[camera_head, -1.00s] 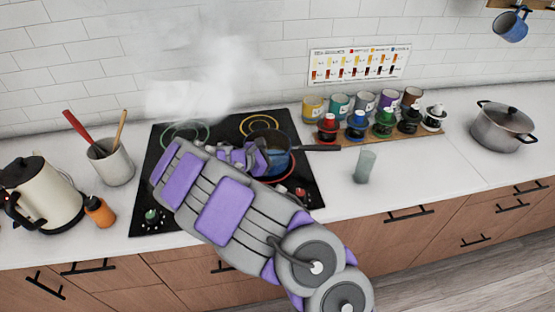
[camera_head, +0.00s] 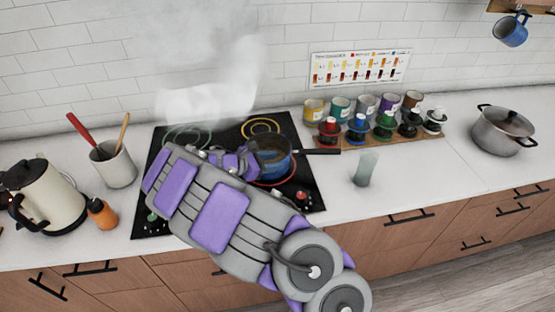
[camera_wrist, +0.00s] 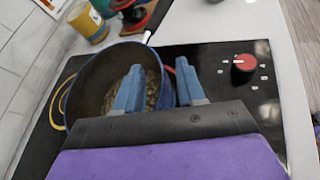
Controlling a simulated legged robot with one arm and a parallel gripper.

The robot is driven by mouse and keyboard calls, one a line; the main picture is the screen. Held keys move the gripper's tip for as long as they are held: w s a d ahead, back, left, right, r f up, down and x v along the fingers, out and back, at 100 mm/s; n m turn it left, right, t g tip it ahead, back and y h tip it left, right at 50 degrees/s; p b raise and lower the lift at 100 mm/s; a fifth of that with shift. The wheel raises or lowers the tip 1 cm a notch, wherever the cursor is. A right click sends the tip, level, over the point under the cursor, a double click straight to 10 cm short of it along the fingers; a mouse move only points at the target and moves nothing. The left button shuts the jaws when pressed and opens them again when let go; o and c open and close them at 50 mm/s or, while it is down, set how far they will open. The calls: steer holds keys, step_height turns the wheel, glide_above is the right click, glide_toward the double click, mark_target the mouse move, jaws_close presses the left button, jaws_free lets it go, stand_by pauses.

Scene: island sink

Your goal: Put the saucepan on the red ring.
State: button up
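The blue saucepan (camera_head: 274,163) stands on the black cooktop (camera_head: 309,190), its dark handle pointing right. It sits between the yellow ring (camera_head: 260,125) behind and the red ring (camera_head: 273,183) in front, covering much of the red ring. The wrist view shows the saucepan's inside (camera_wrist: 105,85) with grainy contents, and a red arc (camera_wrist: 171,71) beside its rim. My gripper (camera_wrist: 160,88) is at the saucepan's near side, its two fingers apart. One finger shows against the pan's inside, the other near its right rim. Contact is unclear.
A kettle (camera_head: 48,198), orange bottle (camera_head: 102,213) and utensil crock (camera_head: 114,166) stand left. Steam rises at the back left. Counter between glass and pot is clear.

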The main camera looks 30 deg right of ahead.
steer(key=w+p+v, duration=0.1)
steer(key=p+v, duration=0.1)
steer(key=v, duration=0.8)
steer(key=s+d+r+m+g+y, duration=0.2)
steer(key=s+d+r+m, duration=0.25)
steer(key=s, duration=0.45)
steer(key=s+d+r+m+g+y, duration=0.25)
steer(key=s+r+m, duration=0.25)
steer(key=s, duration=0.4)
steer(key=s+a+m+t+y, duration=0.1)
steer(key=s+a+m+y, duration=0.2)
steer(key=s+a, duration=0.3)
steer(key=s+a+f+m+y, duration=0.1)
steer(key=s+a+m+y, duration=0.3)
steer(key=s, duration=1.2)
steer(key=shift+a+t+y, duration=0.35)
steer(key=shift+a+y, duration=0.6)
steer(key=shift+o, duration=0.3)
steer(key=shift+f, duration=0.1)
